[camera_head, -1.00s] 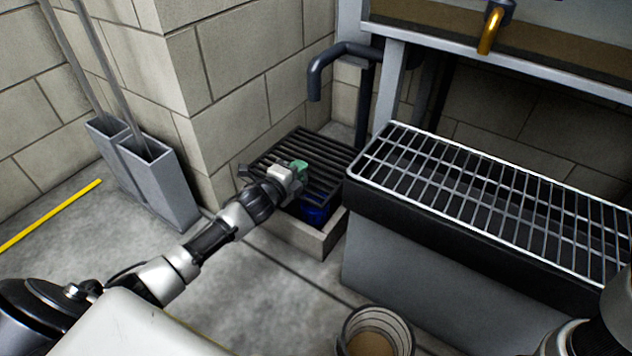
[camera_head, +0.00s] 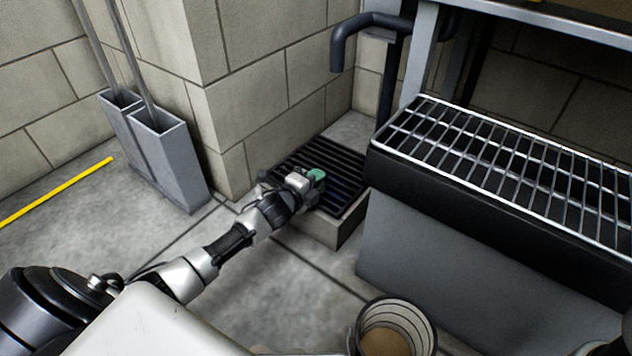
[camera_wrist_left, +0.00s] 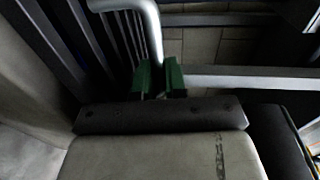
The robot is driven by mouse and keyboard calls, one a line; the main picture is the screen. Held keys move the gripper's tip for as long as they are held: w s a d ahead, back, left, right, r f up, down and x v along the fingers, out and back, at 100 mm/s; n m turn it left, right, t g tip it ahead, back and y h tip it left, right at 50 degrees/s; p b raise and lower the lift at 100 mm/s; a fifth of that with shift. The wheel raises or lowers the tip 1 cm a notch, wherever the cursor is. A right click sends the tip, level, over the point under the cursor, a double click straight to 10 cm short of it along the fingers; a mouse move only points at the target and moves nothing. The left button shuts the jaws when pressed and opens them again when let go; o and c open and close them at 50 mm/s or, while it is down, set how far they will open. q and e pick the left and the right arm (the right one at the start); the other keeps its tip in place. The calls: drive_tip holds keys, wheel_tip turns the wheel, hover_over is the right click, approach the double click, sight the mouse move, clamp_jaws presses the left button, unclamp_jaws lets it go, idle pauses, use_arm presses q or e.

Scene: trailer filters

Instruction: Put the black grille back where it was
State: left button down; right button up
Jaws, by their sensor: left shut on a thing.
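The black grille (camera_head: 345,165) lies over the low square concrete basin (camera_head: 338,233) in the corner, under the dark bent pipe. It looks about level with the rim; whether it is fully seated I cannot tell. My left gripper (camera_head: 314,181), with green fingertips, is shut on the grille at its near side. In the left wrist view the green fingertips (camera_wrist_left: 160,80) are together, with dark grille bars (camera_wrist_left: 85,35) beyond and to the left.
The bent pipe (camera_head: 372,25) hangs above the basin. A bench with a wire rack (camera_head: 500,165) stands close on the right. Two narrow grey bins (camera_head: 165,160) stand left against the wall. A round container (camera_head: 392,330) is at the bottom. Floor between is clear.

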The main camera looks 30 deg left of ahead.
use_arm(q)
drive_tip(key=shift+r, duration=0.1)
drive_tip(key=c, duration=1.2)
unclamp_jaws()
drive_tip(key=shift+f, duration=0.2)
drive_tip(key=shift+r, duration=0.2)
drive_tip(key=shift+s+r+p, duration=0.1)
drive_tip(key=shift+s+p, duration=0.15)
drive_tip(key=shift+p, duration=0.1)
drive_tip(key=shift+s+a+r+p, duration=0.25)
drive_tip(key=shift+s+p, duration=0.85)
drive_tip(key=shift+s, duration=0.8)
drive_tip(key=shift+s+a+r+p, duration=0.25)
drive_tip(key=shift+s+p, duration=0.8)
drive_tip(key=shift+s, duration=0.8)
drive_tip(key=shift+s+a+r+p, duration=0.15)
drive_tip(key=shift+s+a+p, duration=0.2)
drive_tip(key=shift+s+p, duration=1.15)
drive_tip(key=shift+s+b, duration=0.35)
drive_tip(key=shift+b, duration=0.05)
